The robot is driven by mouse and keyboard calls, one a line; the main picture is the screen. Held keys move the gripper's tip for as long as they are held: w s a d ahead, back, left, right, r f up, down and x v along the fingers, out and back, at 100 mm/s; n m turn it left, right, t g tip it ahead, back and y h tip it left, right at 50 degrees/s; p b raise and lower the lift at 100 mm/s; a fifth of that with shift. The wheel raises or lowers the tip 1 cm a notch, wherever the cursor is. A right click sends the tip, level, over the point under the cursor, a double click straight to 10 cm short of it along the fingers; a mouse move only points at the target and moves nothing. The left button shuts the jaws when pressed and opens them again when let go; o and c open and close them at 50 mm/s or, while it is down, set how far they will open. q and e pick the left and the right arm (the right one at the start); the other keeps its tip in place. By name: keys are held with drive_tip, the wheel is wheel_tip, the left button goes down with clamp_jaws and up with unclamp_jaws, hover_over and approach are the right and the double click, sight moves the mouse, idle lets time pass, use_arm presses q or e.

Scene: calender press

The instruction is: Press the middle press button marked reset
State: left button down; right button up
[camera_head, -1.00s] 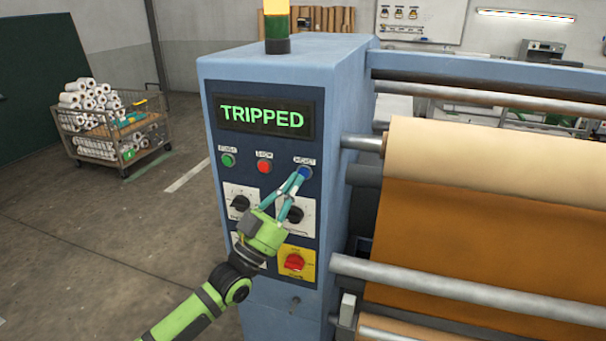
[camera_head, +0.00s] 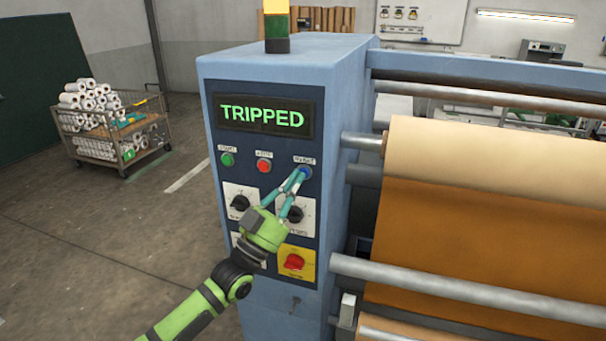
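The press's control panel (camera_head: 268,226) carries a row of three buttons under a display (camera_head: 265,116) that reads TRIPPED. The left button (camera_head: 227,159) is green, the middle button (camera_head: 264,166) is red and the right button (camera_head: 305,171) is blue. Their small labels are too blurred to read surely. My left gripper (camera_head: 300,179) points up and right, with its two teal fingertips together at the blue button and partly covering it. I cannot tell whether they touch it. Nothing shows between the fingers. The red button is uncovered, left of the fingertips. My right gripper is out of view.
Below the buttons are black knobs, one (camera_head: 240,202) left of my gripper, and a red switch on a yellow plate (camera_head: 296,263). Metal rollers (camera_head: 460,287) and brown sheet (camera_head: 480,235) fill the right. A cart of white rolls (camera_head: 112,125) stands at the back left; floor between is clear.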

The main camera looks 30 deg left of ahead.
use_arm(q)
drive_tip(key=shift+w+a, duration=0.1)
drive_tip(key=shift+w, duration=0.2)
idle(0.5)
idle(0.4)
drive_tip(key=shift+s+d, duration=0.2)
drive_tip(key=shift+s, duration=0.55)
drive_tip(key=shift+s+p, duration=0.1)
drive_tip(key=shift+p, duration=0.3)
drive_tip(key=s+p, duration=0.1)
drive_tip(key=s, duration=0.1)
drive_tip(key=s+d+p, duration=0.1)
drive_tip(key=s, duration=0.1)
drive_tip(key=shift+s+d, duration=0.1)
drive_tip(key=shift+s, duration=0.25)
